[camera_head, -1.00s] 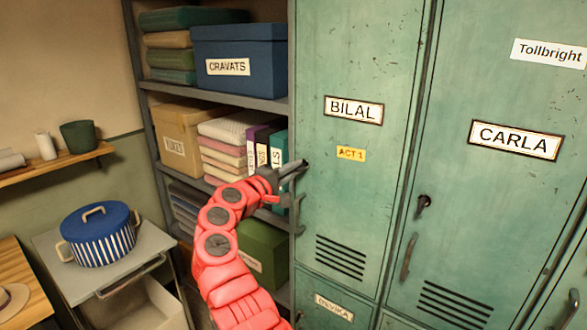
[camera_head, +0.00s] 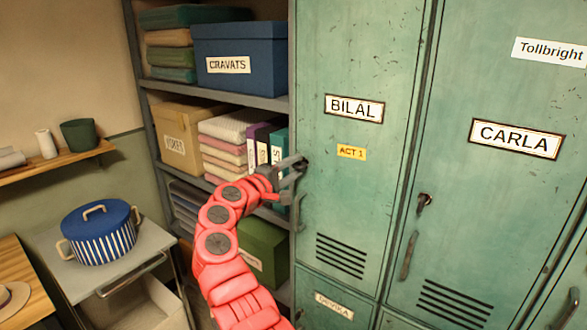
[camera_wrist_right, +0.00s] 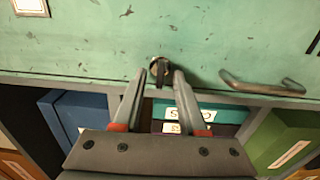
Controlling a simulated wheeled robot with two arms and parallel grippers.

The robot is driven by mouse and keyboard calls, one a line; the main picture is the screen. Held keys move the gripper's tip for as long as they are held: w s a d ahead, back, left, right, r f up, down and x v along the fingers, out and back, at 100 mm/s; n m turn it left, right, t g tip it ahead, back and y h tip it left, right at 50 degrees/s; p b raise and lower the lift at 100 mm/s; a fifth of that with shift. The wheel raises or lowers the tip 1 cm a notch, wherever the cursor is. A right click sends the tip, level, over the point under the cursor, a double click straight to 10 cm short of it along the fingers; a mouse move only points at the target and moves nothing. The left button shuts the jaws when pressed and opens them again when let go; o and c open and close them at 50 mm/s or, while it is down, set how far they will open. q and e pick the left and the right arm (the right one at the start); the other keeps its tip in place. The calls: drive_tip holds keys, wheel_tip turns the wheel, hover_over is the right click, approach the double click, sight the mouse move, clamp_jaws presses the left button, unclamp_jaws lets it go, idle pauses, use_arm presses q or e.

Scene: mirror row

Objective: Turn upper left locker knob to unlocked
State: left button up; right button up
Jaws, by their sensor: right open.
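The upper left locker is the green BILAL door (camera_head: 365,55), with a yellow ACT 1 label. Its small dark knob (camera_wrist_right: 158,66) on a brass-coloured base shows in the right wrist view, near the door's edge. In the head view the knob is largely hidden by the gripper. My right gripper (camera_head: 299,168) is at the door's left edge. In the wrist view its fingers (camera_wrist_right: 160,80) are open, one on either side of the knob; I cannot tell whether they touch it. My left gripper is not in view.
A door handle (camera_wrist_right: 262,86) is to the right of the knob in the wrist view. The CARLA locker (camera_head: 485,80) with its own knob (camera_head: 424,200) stands to the right. Shelves with a blue CRAVATS box (camera_head: 240,45) are left. A blue striped pot (camera_head: 98,236) sits on a cart.

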drive_tip(key=shift+s+a, duration=0.1)
drive_tip(key=b+v, duration=0.4)
drive_tip(key=v, duration=1.3)
